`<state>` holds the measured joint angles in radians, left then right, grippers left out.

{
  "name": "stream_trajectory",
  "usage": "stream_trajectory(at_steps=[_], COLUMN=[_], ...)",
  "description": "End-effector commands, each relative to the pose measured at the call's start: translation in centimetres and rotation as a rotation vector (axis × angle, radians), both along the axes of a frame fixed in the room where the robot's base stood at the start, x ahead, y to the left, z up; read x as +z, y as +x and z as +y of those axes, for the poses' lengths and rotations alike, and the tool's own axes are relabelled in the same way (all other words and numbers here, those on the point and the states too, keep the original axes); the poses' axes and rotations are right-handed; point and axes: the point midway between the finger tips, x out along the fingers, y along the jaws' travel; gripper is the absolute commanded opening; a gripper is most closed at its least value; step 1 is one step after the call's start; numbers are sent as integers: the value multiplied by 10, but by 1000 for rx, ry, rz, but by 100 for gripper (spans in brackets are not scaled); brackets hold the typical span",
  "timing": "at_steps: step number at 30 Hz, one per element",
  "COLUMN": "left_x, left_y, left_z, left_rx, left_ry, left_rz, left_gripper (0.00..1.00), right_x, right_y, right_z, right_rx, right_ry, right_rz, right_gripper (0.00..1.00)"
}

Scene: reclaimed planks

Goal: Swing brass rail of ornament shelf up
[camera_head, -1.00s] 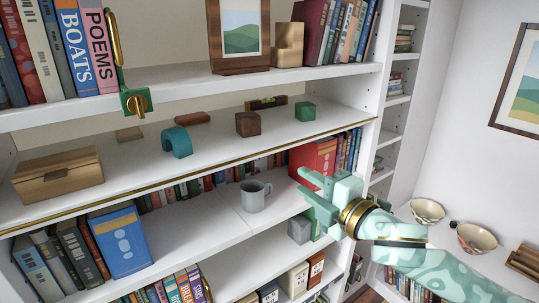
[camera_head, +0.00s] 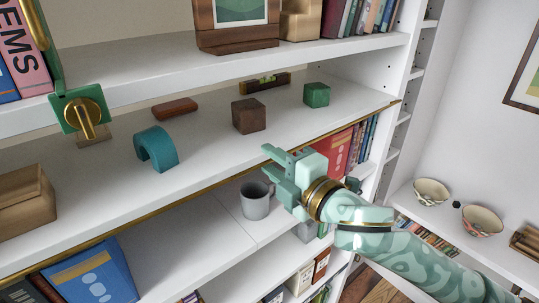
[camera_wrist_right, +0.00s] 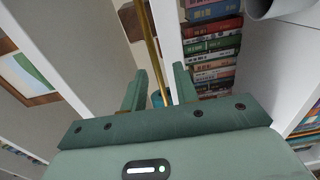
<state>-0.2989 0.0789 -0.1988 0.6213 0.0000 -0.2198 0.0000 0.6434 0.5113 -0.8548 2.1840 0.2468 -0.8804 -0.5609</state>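The brass rail (camera_head: 205,187) runs along the front edge of the ornament shelf (camera_head: 205,145), low against it. It slants from lower left to upper right in the head view. My right gripper (camera_head: 268,164) is in front of the rail's right half, its fingers pointing left toward the shelf edge. In the right wrist view the gripper (camera_wrist_right: 158,92) is open, and the rail (camera_wrist_right: 149,45) runs down to the gap between its fingers. I cannot tell whether they touch it.
On the ornament shelf stand a teal arch (camera_head: 157,148), a dark wooden cube (camera_head: 249,115), a green cube (camera_head: 316,94), a level (camera_head: 265,83) and a wooden box (camera_head: 25,198). A grey mug (camera_head: 256,200) stands on the shelf below, close to my right gripper.

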Motion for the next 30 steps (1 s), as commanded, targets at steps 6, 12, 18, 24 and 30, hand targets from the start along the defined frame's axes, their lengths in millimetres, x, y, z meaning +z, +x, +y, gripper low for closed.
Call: stream_trajectory(at_steps=[6,12,18,24,30], left_x=[0,0,0,0,0], left_y=[-5,-6,-4,-2,0], left_z=[-1,-1,-1,-1,0], left_rx=[-1,-2,-2,-2,-2], left_ry=[0,-1,-1,-1,0], left_rz=[9,9,8,3,1], left_gripper=[0,0,0,0,0], right_x=[0,0,5,14,16], right_y=[0,0,2,6,9], right_z=[0,0,1,4,6], right_rx=[0,0,0,-1,-1], right_ry=[0,1,-21,-123,-202], right_rz=[0,-1,28,163,275], right_gripper=[27,0,0,0,0])
